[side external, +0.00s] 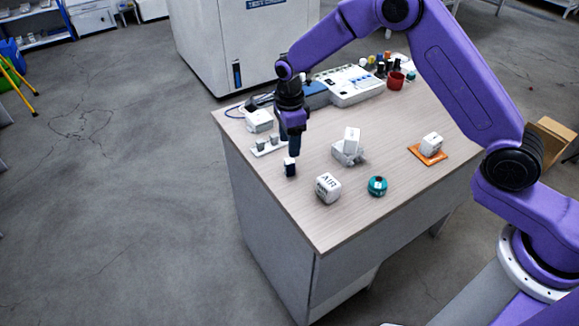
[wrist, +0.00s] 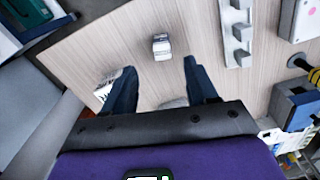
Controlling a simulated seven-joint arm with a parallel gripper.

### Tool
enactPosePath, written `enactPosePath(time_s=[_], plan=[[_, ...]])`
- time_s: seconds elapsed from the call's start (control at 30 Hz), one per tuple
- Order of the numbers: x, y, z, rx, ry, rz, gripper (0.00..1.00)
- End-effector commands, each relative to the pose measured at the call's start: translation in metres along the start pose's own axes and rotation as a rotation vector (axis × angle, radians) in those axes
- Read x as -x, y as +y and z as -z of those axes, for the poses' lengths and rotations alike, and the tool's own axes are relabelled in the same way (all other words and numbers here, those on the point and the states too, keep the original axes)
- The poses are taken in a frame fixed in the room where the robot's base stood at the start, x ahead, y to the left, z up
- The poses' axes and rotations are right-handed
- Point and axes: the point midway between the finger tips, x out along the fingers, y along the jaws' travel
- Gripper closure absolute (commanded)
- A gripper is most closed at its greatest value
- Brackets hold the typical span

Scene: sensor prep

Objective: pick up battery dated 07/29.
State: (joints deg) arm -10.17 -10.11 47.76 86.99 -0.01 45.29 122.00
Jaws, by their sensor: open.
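A small dark block with a pale top (side external: 290,168), possibly a battery, stands on the table just below my gripper (side external: 294,152). In the wrist view a small grey-white block with a dark face (wrist: 162,47) sits just beyond and between the fingertips. My gripper (wrist: 160,68) is open, its fingers apart with nothing between them, and points down. A white holder (side external: 268,147) with grey upright pieces lies left of the gripper; it also shows in the wrist view (wrist: 237,35). No date is readable on anything.
A white cube marked AIR (side external: 328,187) and a teal round item (side external: 377,187) stand near the front edge. A grey-white item (side external: 348,150) is mid-table. An orange tray (side external: 416,155) bears a white block (side external: 431,141). A white device (side external: 350,85) and red cup (side external: 396,81) stand behind.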

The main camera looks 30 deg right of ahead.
Motion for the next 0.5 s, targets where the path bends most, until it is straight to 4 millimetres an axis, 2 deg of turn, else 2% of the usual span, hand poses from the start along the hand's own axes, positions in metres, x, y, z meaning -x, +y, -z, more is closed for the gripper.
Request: enactPosePath(time_s=[0.03, 0.2, 0.5], plan=[[-0.011, 0.001, 0.0, 0.0, 0.002, -0.003, 0.43], [-0.034, 0.0, 0.0, 0.0, 0.001, -0.001, 0.43], [-0.055, -0.001, 0.001, 0.0, 0.001, -0.001, 0.43]])
